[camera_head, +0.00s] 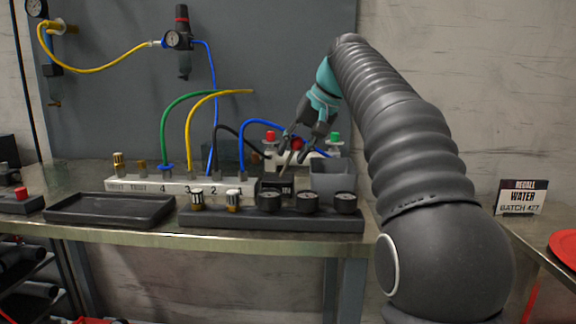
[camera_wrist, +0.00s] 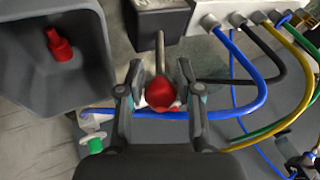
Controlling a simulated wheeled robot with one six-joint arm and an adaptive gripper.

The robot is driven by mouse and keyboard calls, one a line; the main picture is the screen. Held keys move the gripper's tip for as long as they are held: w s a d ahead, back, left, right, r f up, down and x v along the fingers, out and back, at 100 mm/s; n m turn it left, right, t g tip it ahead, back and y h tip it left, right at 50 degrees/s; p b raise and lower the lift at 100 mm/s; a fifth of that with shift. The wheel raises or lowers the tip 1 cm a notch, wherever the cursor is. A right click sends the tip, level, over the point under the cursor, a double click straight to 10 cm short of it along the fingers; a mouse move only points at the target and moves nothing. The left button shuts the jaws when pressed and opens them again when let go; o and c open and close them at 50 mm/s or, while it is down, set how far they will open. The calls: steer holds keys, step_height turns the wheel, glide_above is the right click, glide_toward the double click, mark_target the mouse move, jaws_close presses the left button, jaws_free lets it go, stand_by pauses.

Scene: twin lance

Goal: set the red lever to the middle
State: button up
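The red lever has a round red knob (camera_wrist: 160,94) on a thin metal shaft (camera_wrist: 160,55) that rises from a dark block (camera_wrist: 162,18) in the wrist view. In the head view, the red knob (camera_head: 297,144) shows between my fingers, above the dark block (camera_head: 275,184). My gripper (camera_wrist: 160,75) is open, with one finger on each side of the knob and a small gap visible on both sides. It also shows in the head view (camera_head: 304,128), reaching down over the lever. I cannot tell which position the lever is set to.
A grey bin (camera_head: 333,177) stands right of the lever block; in the wrist view a red piece (camera_wrist: 59,45) lies inside the bin (camera_wrist: 92,60). Blue, black, yellow and green hoses run from the white manifold (camera_head: 150,186) close by. Gauges (camera_head: 307,202) and an empty tray (camera_head: 108,208) sit in front.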

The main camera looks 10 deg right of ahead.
mark_target(290, 156)
steer(key=shift+x, duration=1.75)
jaws_close()
